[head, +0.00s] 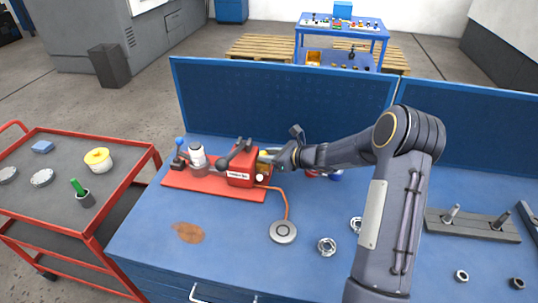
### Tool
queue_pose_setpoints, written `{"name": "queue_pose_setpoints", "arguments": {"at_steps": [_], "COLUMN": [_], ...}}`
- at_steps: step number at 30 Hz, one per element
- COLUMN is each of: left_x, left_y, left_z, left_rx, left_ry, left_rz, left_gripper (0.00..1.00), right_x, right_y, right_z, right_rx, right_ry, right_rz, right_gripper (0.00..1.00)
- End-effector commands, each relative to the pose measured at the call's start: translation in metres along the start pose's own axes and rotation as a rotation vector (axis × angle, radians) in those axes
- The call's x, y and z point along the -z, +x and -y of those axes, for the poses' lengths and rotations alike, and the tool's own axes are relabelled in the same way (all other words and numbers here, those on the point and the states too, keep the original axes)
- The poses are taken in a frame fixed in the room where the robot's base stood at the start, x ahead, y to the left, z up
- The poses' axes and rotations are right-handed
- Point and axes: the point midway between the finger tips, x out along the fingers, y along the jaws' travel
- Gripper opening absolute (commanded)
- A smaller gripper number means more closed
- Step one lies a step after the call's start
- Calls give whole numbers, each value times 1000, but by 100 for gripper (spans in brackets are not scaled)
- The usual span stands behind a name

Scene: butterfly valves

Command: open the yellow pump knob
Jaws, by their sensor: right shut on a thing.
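A red pump (240,177) with a white label stands on a red base plate (200,184) on the blue workbench. The yellow pump knob (264,154) shows only as a small patch at the pump's right side; the rest is hidden by my gripper. My right gripper (268,157) reaches in from the right and is shut on the yellow knob. The fingers are small in the picture, so how far the knob is turned cannot be seen. My left gripper is out of view.
A white-and-grey cylinder (198,160) and a blue-topped lever (179,146) stand left of the pump. An orange hose runs to a grey disc (283,231). A red cart (82,232) stands at left.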

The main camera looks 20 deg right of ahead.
Motion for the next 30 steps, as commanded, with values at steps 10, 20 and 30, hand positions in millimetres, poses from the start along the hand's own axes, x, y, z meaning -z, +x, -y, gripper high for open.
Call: {"name": "queue_pose_setpoints", "arguments": {"at_steps": [10,20,30], "left_x": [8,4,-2], "left_y": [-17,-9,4], "left_z": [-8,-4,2], "left_rx": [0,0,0], "left_ry": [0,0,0], "left_rz": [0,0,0], "left_gripper": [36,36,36], "right_x": [-2,3,1], "right_y": [0,4,7], "right_z": [5,12,16], "right_rx": [-176,-459,-697], "right_ry": [-73,-193,-289], "right_rz": [-1,-2,-2], "right_gripper": [5,5,5]}}
